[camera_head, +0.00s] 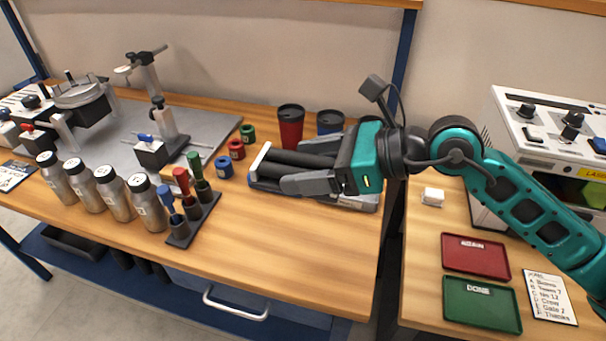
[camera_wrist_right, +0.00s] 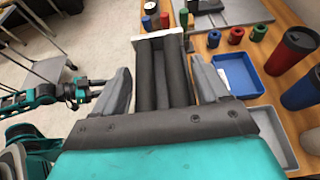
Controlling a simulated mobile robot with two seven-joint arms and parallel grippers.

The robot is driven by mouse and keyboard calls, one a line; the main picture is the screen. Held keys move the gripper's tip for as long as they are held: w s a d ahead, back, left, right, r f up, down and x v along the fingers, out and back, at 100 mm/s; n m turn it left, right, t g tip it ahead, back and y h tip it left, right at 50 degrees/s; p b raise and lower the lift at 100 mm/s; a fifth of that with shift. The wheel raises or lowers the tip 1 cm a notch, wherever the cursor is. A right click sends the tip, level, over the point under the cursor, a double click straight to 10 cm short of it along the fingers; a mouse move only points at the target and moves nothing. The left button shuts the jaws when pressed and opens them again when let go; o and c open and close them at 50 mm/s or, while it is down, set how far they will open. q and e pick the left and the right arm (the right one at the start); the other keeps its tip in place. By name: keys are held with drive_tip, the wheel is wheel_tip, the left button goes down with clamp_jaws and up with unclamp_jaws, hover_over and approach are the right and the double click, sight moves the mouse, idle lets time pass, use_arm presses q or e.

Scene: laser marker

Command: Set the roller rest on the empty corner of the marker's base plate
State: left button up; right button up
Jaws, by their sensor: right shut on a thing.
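The roller rest (camera_head: 300,160), two dark parallel rollers with a pale end plate, is in my right gripper (camera_head: 292,172). In the right wrist view the roller rest (camera_wrist_right: 164,75) lies between the two grey fingers (camera_wrist_right: 165,85), its pale end plate pointing away. The gripper holds it over a blue tray (camera_head: 262,186); the gap beneath is hard to judge. The marker's grey base plate (camera_head: 222,122) lies at the back left, bearing a column and clamping devices; its right part looks bare.
Red, green and blue rings (camera_head: 237,149) lie between plate and gripper. A rack of coloured-handled tools (camera_head: 190,215) and several metal bottles (camera_head: 115,193) line the plate's front. A red cup (camera_head: 291,128) and a blue cup (camera_head: 330,122) stand behind the gripper. The front right tabletop is clear.

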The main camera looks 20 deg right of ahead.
drive_tip(key=shift+r, duration=0.55)
drive_tip(key=shift+w+d+f, duration=0.15)
drive_tip(key=shift+w+d, duration=0.15)
drive_tip(key=shift+d, duration=0.2)
drive_tip(key=shift+t, duration=0.3)
drive_tip(key=d+f, duration=0.2)
drive_tip(key=d, duration=0.1)
drive_tip(key=d+f, duration=0.1)
drive_tip(key=f, duration=0.1)
drive_tip(key=shift+s+d, duration=0.2)
drive_tip(key=shift+s, duration=0.1)
drive_tip(key=shift+f+m+t+h, duration=0.35)
drive_tip(key=shift+m+h, duration=0.15)
drive_tip(key=shift+m, duration=0.1)
drive_tip(key=shift+a+f+m+t+h, duration=0.1)
drive_tip(key=shift+a+m+t+h, duration=0.1)
drive_tip(key=shift+m+t+h, duration=0.6)
drive_tip(key=shift+d+m+t+h, duration=0.1)
drive_tip(key=shift+m+t+h, duration=0.45)
drive_tip(key=shift+m, duration=0.25)
drive_tip(key=shift+d+r+m+h, duration=0.25)
drive_tip(key=shift+r+m+h, duration=0.1)
drive_tip(key=shift+m+h, duration=0.15)
drive_tip(key=shift+t, duration=0.3)
